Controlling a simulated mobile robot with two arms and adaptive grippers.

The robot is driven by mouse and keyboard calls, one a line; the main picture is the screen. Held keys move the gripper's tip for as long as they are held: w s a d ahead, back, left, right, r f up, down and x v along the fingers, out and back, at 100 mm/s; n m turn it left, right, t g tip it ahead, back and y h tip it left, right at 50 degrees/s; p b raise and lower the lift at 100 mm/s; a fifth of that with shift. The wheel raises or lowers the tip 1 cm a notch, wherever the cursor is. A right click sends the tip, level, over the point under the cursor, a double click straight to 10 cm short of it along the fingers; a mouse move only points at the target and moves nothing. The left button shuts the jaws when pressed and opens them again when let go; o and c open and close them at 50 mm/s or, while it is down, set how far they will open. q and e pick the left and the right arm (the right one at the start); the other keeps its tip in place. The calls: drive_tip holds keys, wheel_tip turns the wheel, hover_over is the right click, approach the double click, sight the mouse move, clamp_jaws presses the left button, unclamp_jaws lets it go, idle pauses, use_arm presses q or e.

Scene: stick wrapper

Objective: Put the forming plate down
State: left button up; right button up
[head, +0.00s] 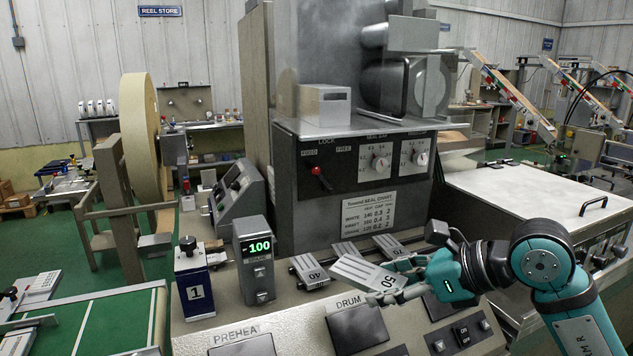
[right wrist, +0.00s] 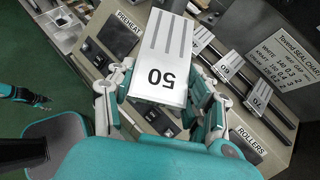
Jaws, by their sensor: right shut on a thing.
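My right gripper (head: 418,279) is shut on the grey forming plate marked 50 (head: 359,271), held tilted above the sloped console. In the right wrist view the plate (right wrist: 162,60) sticks out from between the fingers, its slotted end away from me. Similar plates lie on the console behind it: one marked 40 (head: 309,272), one partly hidden (head: 345,249), and one marked 70 (head: 389,246). In the right wrist view plates marked 60 (right wrist: 229,67) and 70 (right wrist: 258,95) show on dark rails. A teal gripper, apparently my left (right wrist: 38,101), shows small at the left; its jaws are unclear.
The console carries a preheat display reading 100 (head: 259,247), a dark drum panel (head: 357,329) and a blue block marked 1 (head: 194,287). The seal control panel (head: 350,165) rises behind the plates. A green belt (head: 95,325) lies at the left.

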drive_tip(key=s+d+f, duration=0.4)
drive_tip(key=s+f, duration=0.1)
drive_tip(key=f, duration=0.3)
drive_tip(key=s+d+f, duration=0.3)
drive_tip(key=s+f, duration=0.2)
drive_tip(key=f, duration=0.2)
drive_tip(key=shift+s+d+f, duration=0.35)
drive_tip(key=shift+s+d, duration=0.05)
drive_tip(key=shift+a+r, duration=0.1)
drive_tip(key=shift+a, duration=0.05)
